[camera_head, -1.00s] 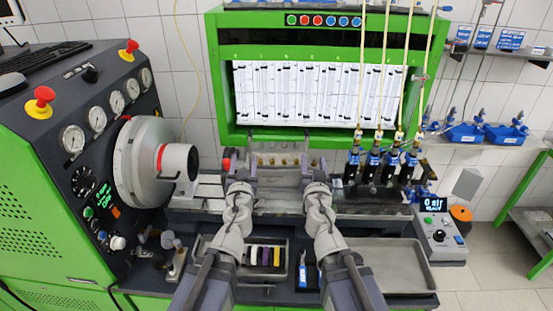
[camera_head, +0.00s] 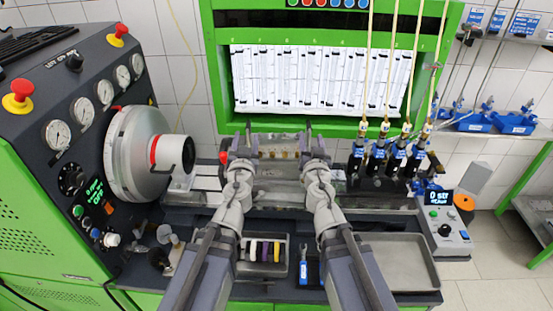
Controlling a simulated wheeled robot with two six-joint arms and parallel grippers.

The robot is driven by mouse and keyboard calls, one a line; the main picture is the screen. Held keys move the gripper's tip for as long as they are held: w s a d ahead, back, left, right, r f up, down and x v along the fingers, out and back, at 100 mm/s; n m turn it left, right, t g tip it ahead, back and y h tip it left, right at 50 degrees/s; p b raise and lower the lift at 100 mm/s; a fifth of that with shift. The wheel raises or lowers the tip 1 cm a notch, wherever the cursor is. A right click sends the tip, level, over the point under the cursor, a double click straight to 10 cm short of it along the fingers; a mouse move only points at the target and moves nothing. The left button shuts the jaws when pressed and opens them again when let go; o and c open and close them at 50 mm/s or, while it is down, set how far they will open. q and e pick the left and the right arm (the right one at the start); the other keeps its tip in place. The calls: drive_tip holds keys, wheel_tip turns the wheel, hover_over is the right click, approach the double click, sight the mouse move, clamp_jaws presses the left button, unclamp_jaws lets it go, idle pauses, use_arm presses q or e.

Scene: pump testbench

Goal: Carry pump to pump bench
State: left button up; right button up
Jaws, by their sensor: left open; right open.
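My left gripper (camera_head: 246,145) is open at the pump's left end. My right gripper (camera_head: 310,145) is open at its right end. Their fingers point away from me and stand up past the pump's top. The pump bench (camera_head: 360,203) is the dark bed and rail under it. Whether the fingers touch the pump is not clear, and my wrists hide its lower corners.
A flywheel with a silver hub (camera_head: 135,155) stands at left beside the gauge panel. Blue-and-black injectors (camera_head: 378,158) with hoses stand close at right. A tool tray (camera_head: 262,268) and an empty metal tray (camera_head: 400,262) lie in front, with a control box (camera_head: 447,228) at right.

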sight(247, 131)
use_arm(q)
drive_tip(key=w, duration=0.7)
use_arm(e)
drive_tip(key=w, duration=0.7)
use_arm(q)
drive_tip(key=shift+c, duration=0.2)
use_arm(e)
drive_tip(key=shift+c, duration=0.2)
use_arm(q)
clamp_jaws()
use_arm(e)
clamp_jaws()
